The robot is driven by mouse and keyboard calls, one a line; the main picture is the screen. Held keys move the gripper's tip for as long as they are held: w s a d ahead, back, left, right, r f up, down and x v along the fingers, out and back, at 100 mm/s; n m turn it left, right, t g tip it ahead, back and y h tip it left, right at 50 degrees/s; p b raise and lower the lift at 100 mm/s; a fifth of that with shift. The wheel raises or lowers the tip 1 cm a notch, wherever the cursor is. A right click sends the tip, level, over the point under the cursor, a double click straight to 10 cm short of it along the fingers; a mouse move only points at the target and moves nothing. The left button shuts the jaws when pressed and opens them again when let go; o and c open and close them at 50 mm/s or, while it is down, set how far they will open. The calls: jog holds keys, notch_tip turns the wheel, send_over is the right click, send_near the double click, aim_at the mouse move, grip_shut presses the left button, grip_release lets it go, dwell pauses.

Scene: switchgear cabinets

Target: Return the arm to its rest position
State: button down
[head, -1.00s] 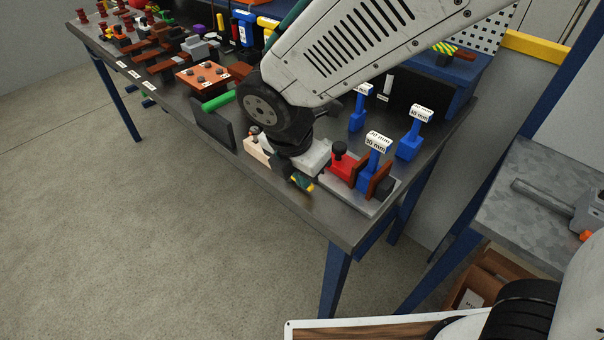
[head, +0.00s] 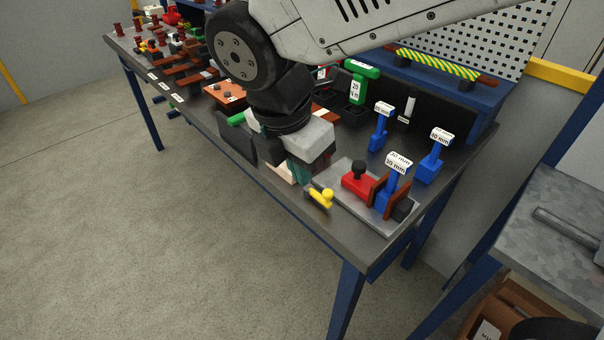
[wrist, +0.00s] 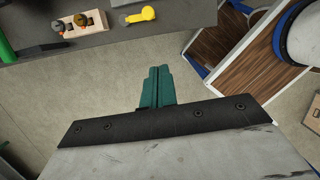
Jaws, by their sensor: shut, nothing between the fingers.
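My arm reaches in from the upper right of the head view, over the dark workbench (head: 345,232). My gripper (head: 299,172) is near the bench's front edge, its teal fingers partly hidden behind the wrist housing. In the wrist view the teal fingers (wrist: 157,86) are together with nothing between them, and bare floor shows behind them. A yellow-handled tool (head: 321,196) lies on the bench just right of the gripper, apart from it; it also shows in the wrist view (wrist: 141,15).
A metal plate with a red clamp (head: 358,180) and blue tools labelled in mm (head: 397,170) stands right of the gripper. A wooden block with round pieces (wrist: 78,24) sits at the bench edge. A grey table (head: 560,205) stands at the right. Floor (head: 190,260) in front is clear.

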dwell(0.4)
jog(key=s+d+r+m+y, duration=0.1)
jog(key=s+d+m, duration=0.3)
jog(key=d+m, duration=1)
jog(key=s+d+r+m, duration=0.1)
jog(key=s+d+m, duration=0.4)
jog(key=d+m, duration=0.8)
jog(key=shift+s+d+m+g+y, duration=0.2)
jog(key=shift+d+m+g+y, duration=0.15)
jog(key=shift+d, duration=0.4)
